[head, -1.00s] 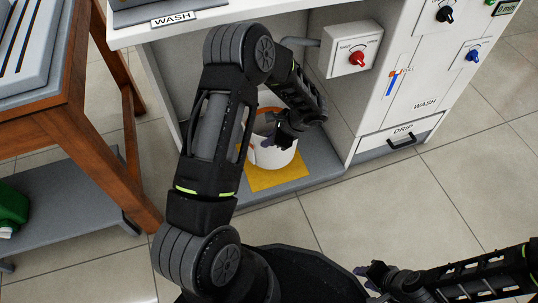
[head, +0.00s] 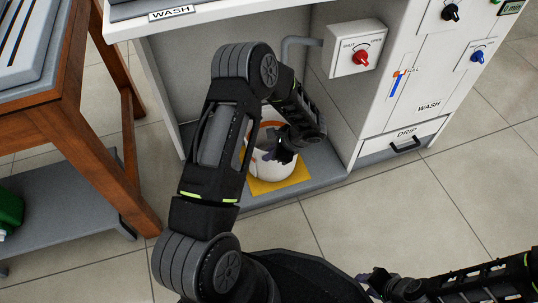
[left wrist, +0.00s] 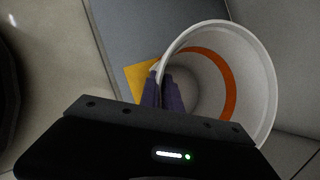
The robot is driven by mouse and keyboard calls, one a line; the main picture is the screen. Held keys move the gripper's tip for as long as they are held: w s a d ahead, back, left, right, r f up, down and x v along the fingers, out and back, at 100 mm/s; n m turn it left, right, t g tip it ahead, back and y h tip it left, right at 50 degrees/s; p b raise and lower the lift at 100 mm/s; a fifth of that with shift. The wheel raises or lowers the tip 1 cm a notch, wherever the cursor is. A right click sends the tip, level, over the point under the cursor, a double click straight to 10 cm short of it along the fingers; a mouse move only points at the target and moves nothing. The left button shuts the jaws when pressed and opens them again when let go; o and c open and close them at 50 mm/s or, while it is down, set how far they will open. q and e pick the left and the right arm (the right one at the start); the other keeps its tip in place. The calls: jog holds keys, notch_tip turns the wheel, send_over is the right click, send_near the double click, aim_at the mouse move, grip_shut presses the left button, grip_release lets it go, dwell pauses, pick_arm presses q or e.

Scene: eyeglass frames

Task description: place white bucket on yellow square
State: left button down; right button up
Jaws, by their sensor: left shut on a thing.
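The white bucket (head: 268,168) with an orange band inside is in the recess under the wash counter, partly hidden by my left arm. The yellow square (head: 283,184) lies on the grey floor of the recess. The bucket overlaps it in the head view; I cannot tell whether its base touches it. My left gripper (head: 280,155) is shut on the bucket's rim. In the left wrist view, the purple fingers (left wrist: 166,92) pinch the rim of the bucket (left wrist: 262,60), and part of the yellow square (left wrist: 138,78) shows beside it. My right gripper (head: 368,282) is low in the head view, away from the bucket; its jaw opening is unclear.
A box with a red knob (head: 361,58) and a grey pipe (head: 290,45) are above and behind the bucket. The recess side wall and drip drawer (head: 403,143) stand to the right. A wooden table (head: 90,130) is at left. The tiled floor in front is clear.

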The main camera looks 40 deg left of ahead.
pick_arm(q)
jog(key=shift+f, duration=0.15)
jog(key=c, duration=1.6)
grip_release()
jog(key=shift+o, duration=0.2)
jog(key=shift+d+r, duration=0.1)
jog(key=shift+r, duration=0.3)
jog(key=p+v, duration=0.4)
jog(key=v, duration=0.7)
jog(key=shift+d+r, duration=0.2)
